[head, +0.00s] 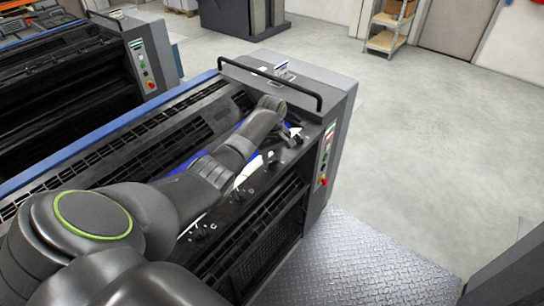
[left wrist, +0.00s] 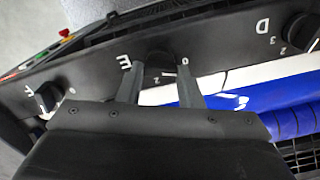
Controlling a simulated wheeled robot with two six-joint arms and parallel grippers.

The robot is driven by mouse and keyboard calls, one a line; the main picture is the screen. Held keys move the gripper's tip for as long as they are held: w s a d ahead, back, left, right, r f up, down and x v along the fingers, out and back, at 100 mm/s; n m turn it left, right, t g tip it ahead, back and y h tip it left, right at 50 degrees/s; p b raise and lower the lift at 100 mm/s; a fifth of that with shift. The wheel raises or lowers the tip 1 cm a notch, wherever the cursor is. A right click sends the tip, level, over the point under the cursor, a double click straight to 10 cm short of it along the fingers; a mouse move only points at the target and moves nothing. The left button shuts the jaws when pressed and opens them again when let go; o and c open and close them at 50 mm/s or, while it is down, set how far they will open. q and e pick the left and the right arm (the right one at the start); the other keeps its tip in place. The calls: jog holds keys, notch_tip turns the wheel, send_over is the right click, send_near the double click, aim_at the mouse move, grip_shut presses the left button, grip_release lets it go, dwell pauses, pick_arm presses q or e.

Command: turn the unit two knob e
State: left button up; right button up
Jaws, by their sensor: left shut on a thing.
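Knob E (left wrist: 160,60) is a black knob on the dark panel of the near ink unit (head: 338,92), with a white letter E beside it. In the left wrist view, the fingers of my left gripper (left wrist: 160,76) stand on either side of this knob and are shut on it. Knob F (left wrist: 49,97) is at left and knob D (left wrist: 299,30) at right, both apart from the fingers. In the head view my left arm reaches across the unit, and my left gripper (head: 291,133) is small at its right end. My right gripper is not in view.
A black handrail (head: 268,78) runs over the unit's top end. Green and red buttons (head: 324,160) sit on its end face. A second press unit (head: 150,55) stands at upper left. A metal tread plate (head: 360,260) and open grey floor lie to the right.

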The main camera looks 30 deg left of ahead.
pick_arm(q)
jog(key=m+p, duration=0.1)
jog(key=m, duration=0.2)
jog(key=shift+r+p, duration=0.1)
jog(key=shift+p, duration=0.2)
jog(key=m, duration=0.4)
jog(key=shift+w+p, duration=0.1)
jog(key=shift+p, duration=0.2)
jog(key=m, duration=0.6)
jog(key=shift+d, duration=0.15)
jog(key=m, duration=0.5)
jog(key=shift+m, duration=0.5)
jog(key=o, duration=1)
